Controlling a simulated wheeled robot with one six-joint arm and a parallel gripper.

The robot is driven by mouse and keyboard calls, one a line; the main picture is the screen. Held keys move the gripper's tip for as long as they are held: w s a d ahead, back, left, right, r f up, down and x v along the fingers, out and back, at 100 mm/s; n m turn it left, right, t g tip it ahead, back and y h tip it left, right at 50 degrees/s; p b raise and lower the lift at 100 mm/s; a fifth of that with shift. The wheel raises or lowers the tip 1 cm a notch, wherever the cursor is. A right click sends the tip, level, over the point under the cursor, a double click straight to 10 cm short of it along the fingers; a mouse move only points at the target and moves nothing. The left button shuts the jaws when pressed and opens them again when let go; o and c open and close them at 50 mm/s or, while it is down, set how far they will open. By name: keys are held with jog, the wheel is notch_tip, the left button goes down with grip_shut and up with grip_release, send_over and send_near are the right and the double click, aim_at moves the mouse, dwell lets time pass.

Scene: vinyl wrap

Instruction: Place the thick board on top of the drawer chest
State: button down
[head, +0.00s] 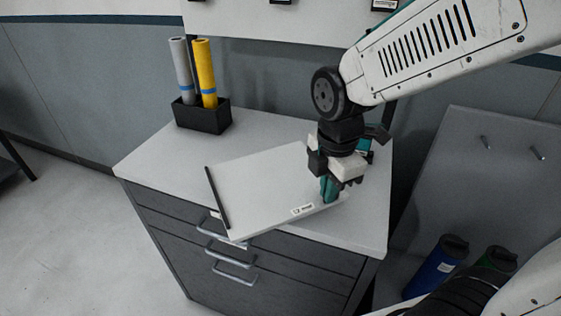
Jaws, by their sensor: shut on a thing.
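The thick board (265,190) is a flat white panel with a dark strip along its left edge and a small label near its front right. It is over the top of the drawer chest (150,155), and its front left corner reaches past the chest's front edge. I cannot tell if it touches the top or is slightly above it. My gripper (329,190) points down and is shut on the board's right end. The chest is grey with a light top and several drawers with metal handles.
A black holder (203,117) with a grey roll (181,68) and a yellow roll (205,70) stands at the chest top's back left. A grey panel with pegs (485,170) is at the right. Blue (437,266) and green (496,260) containers stand below it. Open floor lies left.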

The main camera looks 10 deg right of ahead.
aim_at(290, 168)
jog(key=w+a, duration=0.1)
jog(key=w, duration=0.3)
jog(key=w+a, duration=0.2)
jog(key=w, duration=0.2)
jog(key=w+a+f, duration=0.1)
jog(key=w, duration=0.2)
jog(key=shift+w+a+f, duration=0.1)
jog(key=shift+w+a, duration=0.15)
jog(key=shift+w, duration=0.15)
jog(key=shift+f, duration=1.85)
jog(key=c, duration=1.9)
grip_release()
jog(key=o, duration=0.3)
